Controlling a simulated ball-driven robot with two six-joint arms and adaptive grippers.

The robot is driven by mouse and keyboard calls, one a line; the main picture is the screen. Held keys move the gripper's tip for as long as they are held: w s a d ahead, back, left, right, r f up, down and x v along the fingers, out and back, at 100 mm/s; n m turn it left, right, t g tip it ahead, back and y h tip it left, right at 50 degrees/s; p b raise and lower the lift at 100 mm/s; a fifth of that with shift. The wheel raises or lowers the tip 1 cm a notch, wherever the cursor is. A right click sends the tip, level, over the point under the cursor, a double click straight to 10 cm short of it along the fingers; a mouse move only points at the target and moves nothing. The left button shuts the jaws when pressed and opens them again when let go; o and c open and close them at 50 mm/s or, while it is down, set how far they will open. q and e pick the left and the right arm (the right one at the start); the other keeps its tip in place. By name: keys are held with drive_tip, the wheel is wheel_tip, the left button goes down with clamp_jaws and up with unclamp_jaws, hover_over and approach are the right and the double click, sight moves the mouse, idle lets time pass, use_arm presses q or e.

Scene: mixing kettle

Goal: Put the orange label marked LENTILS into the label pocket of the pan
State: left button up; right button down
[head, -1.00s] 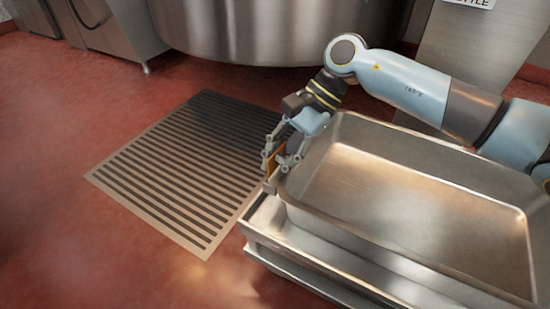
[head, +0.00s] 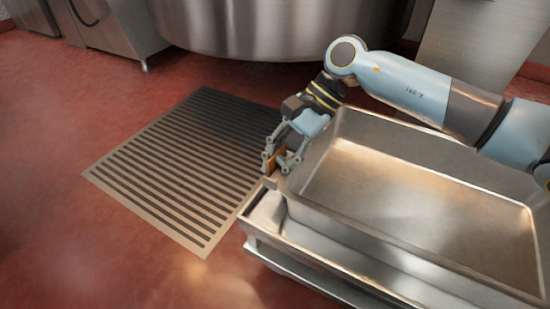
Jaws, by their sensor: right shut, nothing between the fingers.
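The steel pan (head: 420,195) is a deep rectangular tray on the cart at the right. My right gripper (head: 279,168) points down at the pan's left end, just outside its rim. It is shut with nothing held between its fingers. A small piece of the orange label (head: 275,159) shows close beside the fingers, mostly hidden by them. Its lettering cannot be read. A small metal piece (head: 269,183), perhaps the label pocket, shows just below the fingers. Whether the label sits in it cannot be told. My left gripper is not in view.
The steel cart (head: 262,222) carries the pan, with a narrow ledge free at its left end. A floor drain grate (head: 180,170) lies to the left on open red floor (head: 60,240). The large kettle (head: 275,30) stands behind.

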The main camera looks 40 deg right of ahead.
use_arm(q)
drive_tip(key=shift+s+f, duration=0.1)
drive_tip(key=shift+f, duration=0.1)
use_arm(e)
drive_tip(key=c, duration=2)
unclamp_jaws()
drive_tip(key=shift+s+f, duration=0.1)
drive_tip(key=shift+f, duration=0.15)
drive_tip(key=o, duration=0.6)
drive_tip(key=shift+o, duration=0.4)
drive_tip(key=o, duration=0.7)
drive_tip(key=shift+o, duration=0.2)
drive_tip(key=shift+d+r, duration=0.1)
drive_tip(key=shift+p+v, duration=1.65)
drive_tip(key=shift+v, duration=1.8)
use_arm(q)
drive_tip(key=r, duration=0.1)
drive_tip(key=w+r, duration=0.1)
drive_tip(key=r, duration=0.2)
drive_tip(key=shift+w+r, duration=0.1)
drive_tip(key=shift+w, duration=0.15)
